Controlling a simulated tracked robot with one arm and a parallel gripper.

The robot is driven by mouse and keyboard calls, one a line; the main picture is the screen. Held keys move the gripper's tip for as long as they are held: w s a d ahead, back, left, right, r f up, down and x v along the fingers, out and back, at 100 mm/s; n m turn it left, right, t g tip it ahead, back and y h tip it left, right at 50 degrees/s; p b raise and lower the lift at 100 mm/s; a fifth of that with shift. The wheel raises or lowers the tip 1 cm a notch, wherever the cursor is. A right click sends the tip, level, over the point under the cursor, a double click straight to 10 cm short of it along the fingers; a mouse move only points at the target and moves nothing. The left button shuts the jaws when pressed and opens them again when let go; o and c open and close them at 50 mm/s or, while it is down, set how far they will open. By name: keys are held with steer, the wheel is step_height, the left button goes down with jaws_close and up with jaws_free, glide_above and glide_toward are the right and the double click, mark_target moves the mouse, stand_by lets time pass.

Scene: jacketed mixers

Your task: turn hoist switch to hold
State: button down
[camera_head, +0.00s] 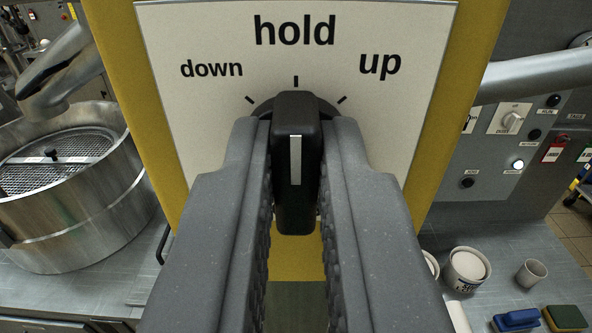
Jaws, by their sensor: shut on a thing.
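The hoist switch (295,195) is a black rotary knob with a white pointer line, in the middle of the view. It stands upright, and its line points straight up at the middle tick under "hold". The white label plate (200,115) reads "down" at left, "hold" at top and "up" at right. It is fixed on a yellow panel (448,110). My gripper (297,165) is shut on the knob, one finger on each side. The fingers hide the knob's sides and part of the plate.
A steel vessel (75,215) with a grated lid stands at left. At right is a grey control panel (490,185) with another knob and buttons. Below it, a tub (466,270), a cup (532,272) and sponges (565,318) lie on a steel bench.

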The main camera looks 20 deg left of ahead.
steer(key=shift+f, duration=0.25)
steer(key=c, duration=1.5)
jaws_free()
steer(key=shift+r, duration=0.1)
steer(key=b+v, duration=0.2)
steer(key=v, duration=1.1)
steer(key=shift+s+d, duration=0.15)
steer(key=shift+s, duration=0.2)
